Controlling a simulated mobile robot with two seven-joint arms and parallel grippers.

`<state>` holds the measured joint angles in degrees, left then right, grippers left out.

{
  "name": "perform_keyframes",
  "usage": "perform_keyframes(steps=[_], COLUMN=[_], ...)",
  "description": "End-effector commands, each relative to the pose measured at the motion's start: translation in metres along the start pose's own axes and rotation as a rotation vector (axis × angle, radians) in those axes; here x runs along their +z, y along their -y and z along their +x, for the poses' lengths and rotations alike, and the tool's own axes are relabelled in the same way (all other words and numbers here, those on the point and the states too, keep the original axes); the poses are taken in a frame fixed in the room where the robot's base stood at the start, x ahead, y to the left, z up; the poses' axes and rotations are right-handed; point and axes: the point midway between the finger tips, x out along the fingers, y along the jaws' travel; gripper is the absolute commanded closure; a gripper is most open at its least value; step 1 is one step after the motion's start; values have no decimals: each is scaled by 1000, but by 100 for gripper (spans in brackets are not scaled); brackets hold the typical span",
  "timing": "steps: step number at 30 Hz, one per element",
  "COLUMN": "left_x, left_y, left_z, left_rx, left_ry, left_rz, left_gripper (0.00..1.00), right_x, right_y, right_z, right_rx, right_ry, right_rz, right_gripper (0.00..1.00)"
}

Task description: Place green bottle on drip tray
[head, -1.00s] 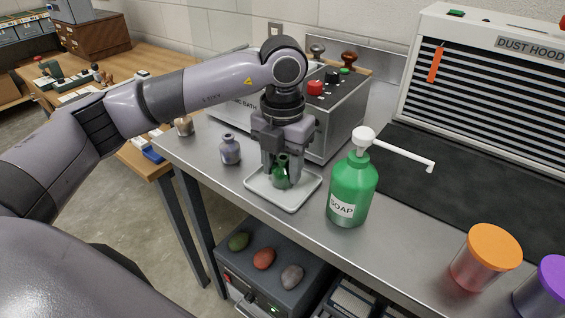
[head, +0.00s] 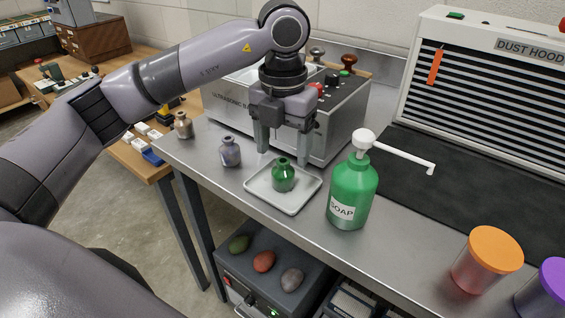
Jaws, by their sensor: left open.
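The small green bottle (head: 283,175) stands upright on the drip tray (head: 289,205), a shallow pale tray on the steel counter. My left gripper (head: 283,157) is open, with its two fingers apart, above and behind the bottle. The fingers look clear of the bottle and hold nothing. My right gripper does not show.
A green soap bottle (head: 350,190) with a white pump stands just right of the tray. A grey-blue bottle (head: 230,152) and a brown one (head: 183,125) stand to the left. The ultrasonic bath (head: 340,118) is behind. Orange-lidded (head: 487,258) and purple-lidded (head: 545,290) jars stand at right.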

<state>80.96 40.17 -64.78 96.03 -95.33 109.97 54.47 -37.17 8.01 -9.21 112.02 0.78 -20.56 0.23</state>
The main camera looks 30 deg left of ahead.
Motion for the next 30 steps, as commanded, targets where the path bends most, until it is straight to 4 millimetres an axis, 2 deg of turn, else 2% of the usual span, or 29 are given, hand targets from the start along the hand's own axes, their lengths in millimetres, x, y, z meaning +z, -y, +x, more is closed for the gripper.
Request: perform_keyframes(steps=[1, 6, 10, 15, 30], left_x=[1, 0, 0, 0, 0], left_y=[0, 0, 0, 0, 0], left_z=[-13, -49, -63, -70, -70], left_rx=[-1, -1, 1, 0, 0], left_ry=[5, 3, 1, 0, -1], left_rz=[-1, 0, -1, 0, 0], left_gripper=[29, 29, 29, 29, 29], right_x=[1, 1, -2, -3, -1], right_y=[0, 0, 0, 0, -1], right_z=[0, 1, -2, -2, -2], right_rx=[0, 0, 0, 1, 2], right_ry=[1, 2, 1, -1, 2], right_rz=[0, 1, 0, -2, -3], right_gripper=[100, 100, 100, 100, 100])
